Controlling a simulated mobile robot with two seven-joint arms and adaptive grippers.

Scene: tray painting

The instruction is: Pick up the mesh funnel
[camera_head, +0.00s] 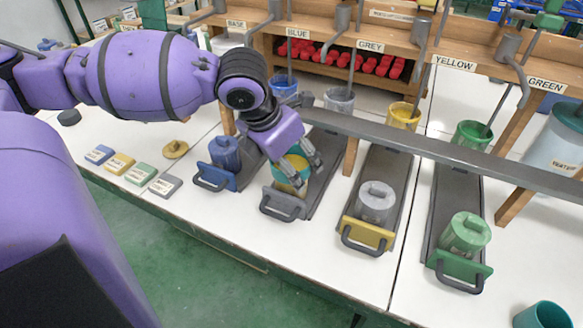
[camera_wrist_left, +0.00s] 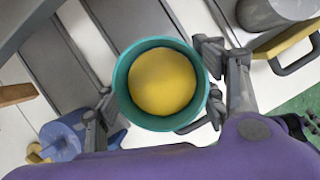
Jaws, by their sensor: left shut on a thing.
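The piece I take for the mesh funnel is a teal round rim (camera_wrist_left: 124,78) around a yellow disc; no mesh can be made out. In the head view the yellow can (camera_head: 287,187) with this teal top stands in the grey-handled slide, second from the left. My left gripper (camera_head: 300,176) comes down over it from above. In the left wrist view the fingers of my left gripper (camera_wrist_left: 158,98) lie on both sides of the teal rim, shut on it. My right gripper is not in view.
A blue can (camera_head: 225,152), a grey can (camera_head: 377,203) and a green can (camera_head: 465,235) stand in the neighbouring slides. A grey rail (camera_head: 400,140) runs just behind. A teal vessel (camera_head: 543,316) is at bottom right. Small coloured blocks (camera_head: 120,163) lie at left.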

